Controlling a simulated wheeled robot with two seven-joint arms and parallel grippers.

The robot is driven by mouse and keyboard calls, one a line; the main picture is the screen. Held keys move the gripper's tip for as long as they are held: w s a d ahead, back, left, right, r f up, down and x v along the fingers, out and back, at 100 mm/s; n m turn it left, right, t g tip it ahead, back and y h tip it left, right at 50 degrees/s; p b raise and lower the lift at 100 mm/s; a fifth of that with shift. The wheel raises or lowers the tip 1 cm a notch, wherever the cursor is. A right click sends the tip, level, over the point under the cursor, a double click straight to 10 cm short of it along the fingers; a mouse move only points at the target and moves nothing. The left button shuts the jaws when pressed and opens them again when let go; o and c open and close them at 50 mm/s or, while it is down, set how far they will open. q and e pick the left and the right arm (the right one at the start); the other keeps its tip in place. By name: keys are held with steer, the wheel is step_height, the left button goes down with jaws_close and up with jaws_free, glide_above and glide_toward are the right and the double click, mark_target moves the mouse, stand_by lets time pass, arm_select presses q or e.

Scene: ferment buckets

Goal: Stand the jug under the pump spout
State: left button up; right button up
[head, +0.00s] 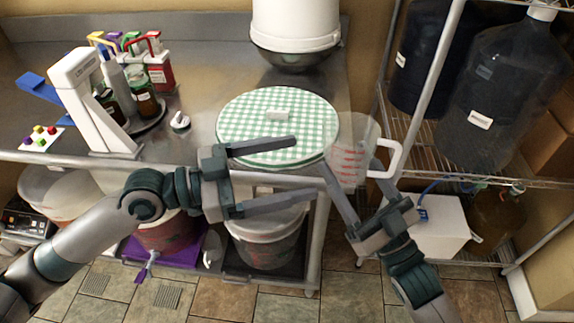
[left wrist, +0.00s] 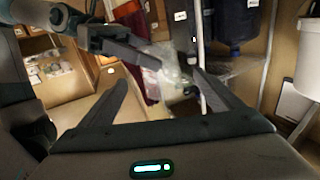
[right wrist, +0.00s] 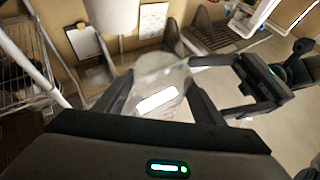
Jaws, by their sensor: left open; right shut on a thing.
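The clear jug (head: 345,150) with red measuring marks and a white handle (head: 388,160) is off the counter, at its right edge. My right gripper (head: 349,165) is shut on it. The jug shows between the right fingers in the right wrist view (right wrist: 165,85) and also in the left wrist view (left wrist: 168,68). My left gripper (head: 303,167) is open and empty, its fingers pointing at the jug. Bottles with red and yellow pump-like tops (head: 150,38) stand at the counter's back left; I cannot tell which spout is the pump spout.
A white angled device (head: 92,105) stands at the left. A wire rack with dark carboys (head: 490,85) stands at the right. Buckets (head: 265,245) sit below.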

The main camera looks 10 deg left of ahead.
mark_target(352, 155)
arm_select(q)
steer(key=shift+d, duration=0.15)
steer(key=shift+x, duration=5.9)
steer(key=shift+w, duration=0.1)
steer(key=c, duration=1.2)
steer(key=shift+o, duration=0.2)
arm_select(e)
steer(key=o, duration=1.1)
steer(key=shift+o, duration=0.2)
steer(key=shift+f, duration=0.1)
steer(key=v, duration=1.2)
steer(key=shift+w, duration=0.1)
